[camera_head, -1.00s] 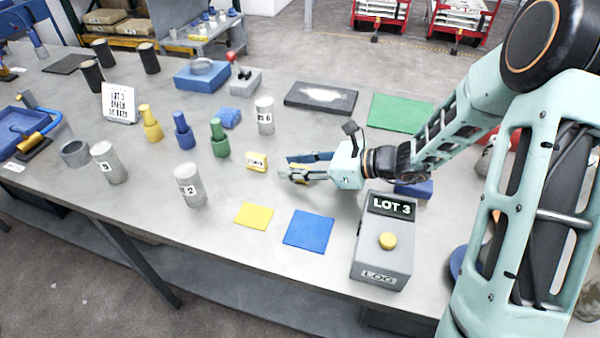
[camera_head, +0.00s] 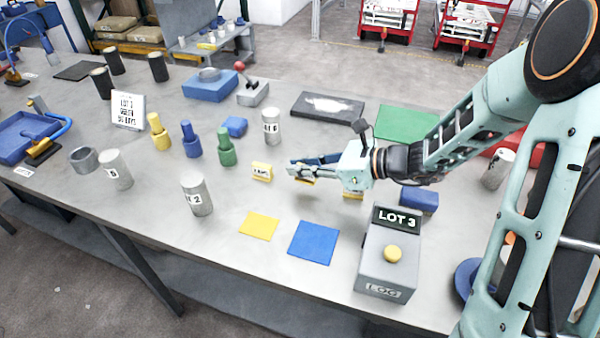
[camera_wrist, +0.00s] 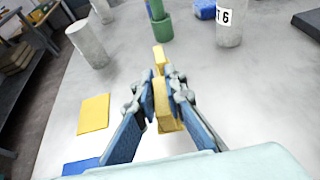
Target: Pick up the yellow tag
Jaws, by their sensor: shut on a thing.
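My gripper (camera_head: 297,172) is shut on a yellow tag (camera_wrist: 162,104), which stands between the fingertips in the wrist view. In the head view only a small lower part of this held tag (camera_head: 304,181) shows under the fingers. It appears slightly above the grey table. A second yellow block with a white label (camera_head: 261,172) stands on the table just left of the fingertips. It also shows beyond the fingers in the wrist view (camera_wrist: 159,58). Another yellow piece (camera_head: 353,195) shows partly below my gripper's body, mostly hidden.
A grey LOT 3 box with a yellow button (camera_head: 388,262) stands in front right. Yellow (camera_head: 259,226) and blue (camera_head: 314,243) flat squares lie in front. Green, blue and yellow bottle-like pieces and grey cylinders stand left. A blue block (camera_head: 418,201) is right of my gripper.

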